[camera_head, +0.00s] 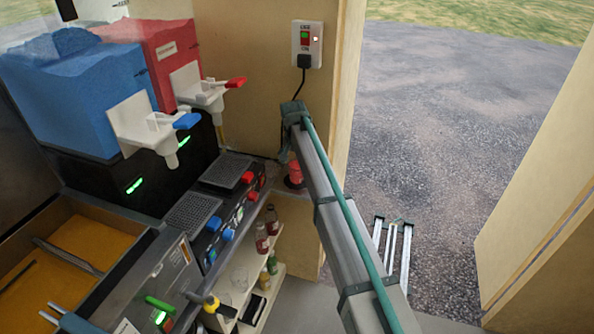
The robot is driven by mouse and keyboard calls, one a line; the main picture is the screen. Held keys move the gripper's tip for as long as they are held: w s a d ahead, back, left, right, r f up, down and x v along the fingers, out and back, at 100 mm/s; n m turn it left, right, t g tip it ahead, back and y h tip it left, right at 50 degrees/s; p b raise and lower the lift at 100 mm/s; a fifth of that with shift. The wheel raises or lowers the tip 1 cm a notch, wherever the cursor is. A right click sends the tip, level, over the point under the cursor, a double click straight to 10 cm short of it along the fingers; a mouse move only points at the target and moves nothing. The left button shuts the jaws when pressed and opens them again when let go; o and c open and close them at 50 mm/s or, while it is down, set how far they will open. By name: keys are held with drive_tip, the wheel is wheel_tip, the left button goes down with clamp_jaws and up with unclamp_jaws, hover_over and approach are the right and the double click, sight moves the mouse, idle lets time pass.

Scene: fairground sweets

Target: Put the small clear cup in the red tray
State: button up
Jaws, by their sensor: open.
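I see no red tray in this view.
Blue (65,105) and red (160,50) slush dispensers stand at upper left, above dark drip grids (192,214). An orange-bottomed pan (75,243) lies at left. Bottles (262,238) stand on the shelf. A long grey beam (335,200) crosses the middle. Open asphalt (450,120) lies right.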

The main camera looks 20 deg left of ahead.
drive_tip(key=shift+f, duration=0.35)
drive_tip(key=c, duration=1.5)
drive_tip(key=shift+w+r, duration=0.1)
drive_tip(key=shift+r, duration=0.1)
drive_tip(key=shift+r, duration=0.5)
drive_tip(key=shift+r+b, duration=0.4)
drive_tip(key=shift+r, duration=0.5)
drive_tip(key=s+d+r+b, duration=0.3)
drive_tip(key=s+d+r, duration=0.4)
drive_tip(key=s+r, duration=0.3)
drive_tip(key=shift+s+d+b, duration=0.35)
drive_tip(key=shift+s, duration=0.6)
